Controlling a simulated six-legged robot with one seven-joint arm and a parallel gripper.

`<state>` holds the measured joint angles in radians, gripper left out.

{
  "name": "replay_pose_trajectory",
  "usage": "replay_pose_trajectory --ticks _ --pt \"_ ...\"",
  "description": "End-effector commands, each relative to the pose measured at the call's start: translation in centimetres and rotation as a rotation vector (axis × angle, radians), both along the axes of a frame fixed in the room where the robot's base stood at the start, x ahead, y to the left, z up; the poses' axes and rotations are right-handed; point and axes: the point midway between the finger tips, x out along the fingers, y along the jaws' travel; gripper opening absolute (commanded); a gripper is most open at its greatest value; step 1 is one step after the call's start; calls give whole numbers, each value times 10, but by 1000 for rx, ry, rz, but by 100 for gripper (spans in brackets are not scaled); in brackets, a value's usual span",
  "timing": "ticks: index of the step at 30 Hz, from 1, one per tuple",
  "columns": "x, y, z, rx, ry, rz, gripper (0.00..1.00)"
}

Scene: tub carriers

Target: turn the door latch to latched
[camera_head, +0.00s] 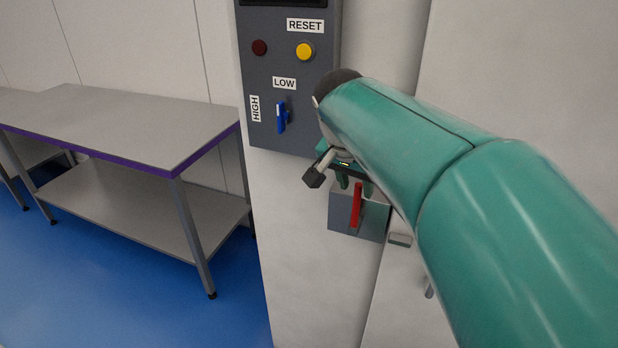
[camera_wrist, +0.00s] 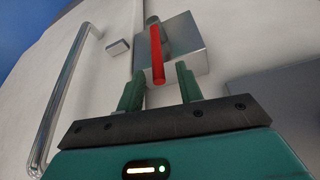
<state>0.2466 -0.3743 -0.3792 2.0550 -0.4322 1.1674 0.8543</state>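The door latch is a red lever (camera_head: 356,206) on a grey box (camera_head: 340,214) fixed to the pale wall. In the camera_head view the lever stands nearly upright. My gripper (camera_head: 355,184) is just above it, its fingers pointing down toward the lever's upper end. In the wrist view the red lever (camera_wrist: 156,52) runs up from between my gripper's fingertips (camera_wrist: 160,70), on the face of the grey box (camera_wrist: 190,52). My gripper is open, with a gap on both sides of the lever. I cannot tell whether a finger touches it.
A grey control panel (camera_head: 290,80) with a blue switch (camera_head: 281,117), a yellow button (camera_head: 304,51) and a dark red button (camera_head: 259,47) is above the latch. A metal bar handle (camera_wrist: 66,95) and small block (camera_wrist: 117,47) lie beside it. A workbench (camera_head: 130,125) stands left.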

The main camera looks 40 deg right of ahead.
Motion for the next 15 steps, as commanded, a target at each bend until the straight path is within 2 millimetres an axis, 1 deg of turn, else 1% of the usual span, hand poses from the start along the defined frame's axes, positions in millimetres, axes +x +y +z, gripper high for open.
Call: replay_pose_trajectory --ticks 1,6,10,15 --pt "0 -4 -10 1 3 1 36" --pt "1 -14 -34 2 2 -1 36" --pt "3 -18 -43 1 1 -1 36" --pt "4 -19 -45 0 -1 -2 36"
